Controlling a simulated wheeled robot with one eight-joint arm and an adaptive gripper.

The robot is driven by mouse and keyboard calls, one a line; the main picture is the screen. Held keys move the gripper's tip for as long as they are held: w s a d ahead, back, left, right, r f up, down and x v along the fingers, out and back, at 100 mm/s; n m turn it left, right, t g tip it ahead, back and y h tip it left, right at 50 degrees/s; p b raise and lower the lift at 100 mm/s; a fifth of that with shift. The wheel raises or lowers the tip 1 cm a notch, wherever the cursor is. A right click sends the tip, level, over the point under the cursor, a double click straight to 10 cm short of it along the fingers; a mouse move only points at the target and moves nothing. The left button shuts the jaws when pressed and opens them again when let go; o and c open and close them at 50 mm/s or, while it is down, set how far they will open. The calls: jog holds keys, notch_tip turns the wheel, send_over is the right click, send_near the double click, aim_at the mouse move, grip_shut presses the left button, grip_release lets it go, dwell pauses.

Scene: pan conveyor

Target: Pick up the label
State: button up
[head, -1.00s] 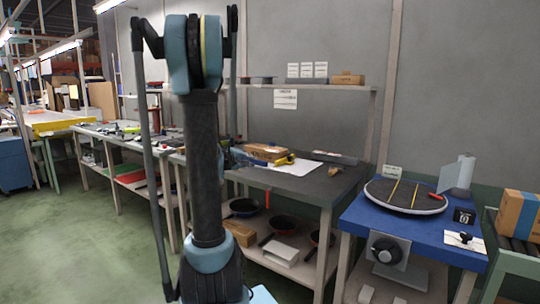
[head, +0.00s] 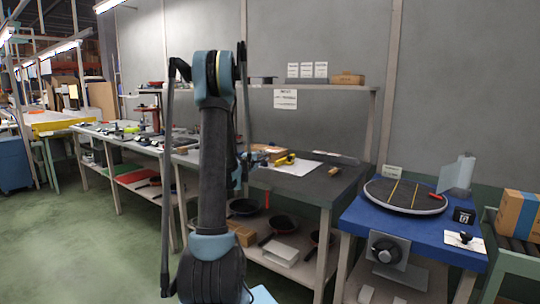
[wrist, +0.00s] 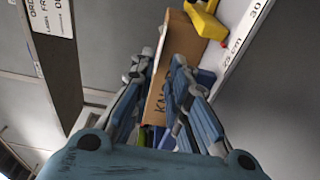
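My gripper (wrist: 162,60) is open in the wrist view, its two fingers apart with nothing held between them. Beyond the fingers is a brown cardboard box (wrist: 174,48) with dark lettering, partly hidden by them. No loose label can be made out for sure. A white sheet (head: 298,169) lies on the dark workbench in the head view. A white strip with centimetre marks (wrist: 247,35) shows in the wrist view. In the head view the gripper is small and partly hidden by my arm, close to the box.
A yellow tool (wrist: 207,20) is beside the box. A white printed sign (head: 285,99) hangs from the shelf. The dark workbench (head: 310,187) has bare room at its right. A blue table (head: 360,222) with a round disc (head: 400,203) stands further right.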

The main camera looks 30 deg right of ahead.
jog(key=shift+x, duration=3.85)
grip_shut()
jog(key=shift+r, duration=1.25)
jog(key=s+a+r, duration=0.2)
jog(key=s+a, duration=0.1)
jog(key=a, duration=0.3)
jog(key=s+a+r, duration=0.3)
jog(key=a, duration=0.3)
jog(key=shift+s+a, duration=0.15)
jog(key=shift+s, duration=0.25)
